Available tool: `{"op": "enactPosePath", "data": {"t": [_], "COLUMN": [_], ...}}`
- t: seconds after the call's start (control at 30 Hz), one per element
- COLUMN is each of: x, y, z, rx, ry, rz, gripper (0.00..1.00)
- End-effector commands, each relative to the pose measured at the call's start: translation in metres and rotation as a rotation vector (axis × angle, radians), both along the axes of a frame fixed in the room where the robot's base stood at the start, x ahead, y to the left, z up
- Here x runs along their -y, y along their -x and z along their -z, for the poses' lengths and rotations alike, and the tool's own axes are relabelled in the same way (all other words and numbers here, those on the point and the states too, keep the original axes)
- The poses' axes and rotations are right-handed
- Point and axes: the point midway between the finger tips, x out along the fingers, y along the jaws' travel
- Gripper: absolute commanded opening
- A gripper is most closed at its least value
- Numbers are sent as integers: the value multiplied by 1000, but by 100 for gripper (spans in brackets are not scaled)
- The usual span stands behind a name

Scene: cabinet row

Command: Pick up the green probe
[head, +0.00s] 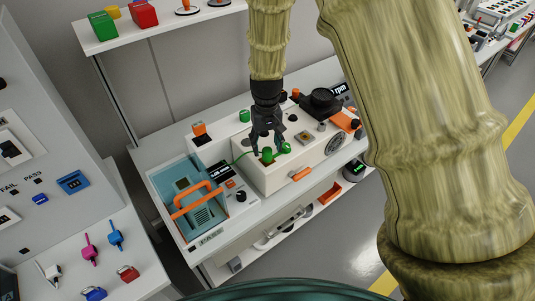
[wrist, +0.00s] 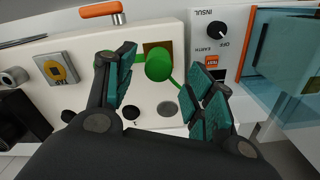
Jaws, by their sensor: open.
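The green probe (head: 267,155) stands in the top of a white instrument box (head: 250,178). In the wrist view the probe (wrist: 158,65) shows as a round green head with a thin green cable beside it. My gripper (head: 269,143) is open above the box, close over the probe. In the wrist view the two teal-padded fingers of the gripper (wrist: 168,82) are spread, with the probe between and slightly beyond their tips. I cannot tell whether a finger touches it. A second green piece (head: 285,147) is close by, partly hidden by a finger in the wrist view.
A tester with an orange handle (head: 194,200) and clear blue cover stands left of the box. An orange bar handle (wrist: 101,9) is on the box's front. A black round device (head: 321,101) sits behind right. A shelf (head: 160,28) hangs above left.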

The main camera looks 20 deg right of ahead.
Motion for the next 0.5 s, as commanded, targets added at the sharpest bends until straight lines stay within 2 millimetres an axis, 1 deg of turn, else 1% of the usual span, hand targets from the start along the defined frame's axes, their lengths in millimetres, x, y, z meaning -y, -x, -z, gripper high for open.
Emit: {"op": "enactPosePath", "data": {"t": [0.07,0.5], "x": [0,3], "y": [1,2], "z": [4,43], "rx": [-3,-2], "ry": [0,0], "rz": [0,-1], "gripper": [54,54]}}
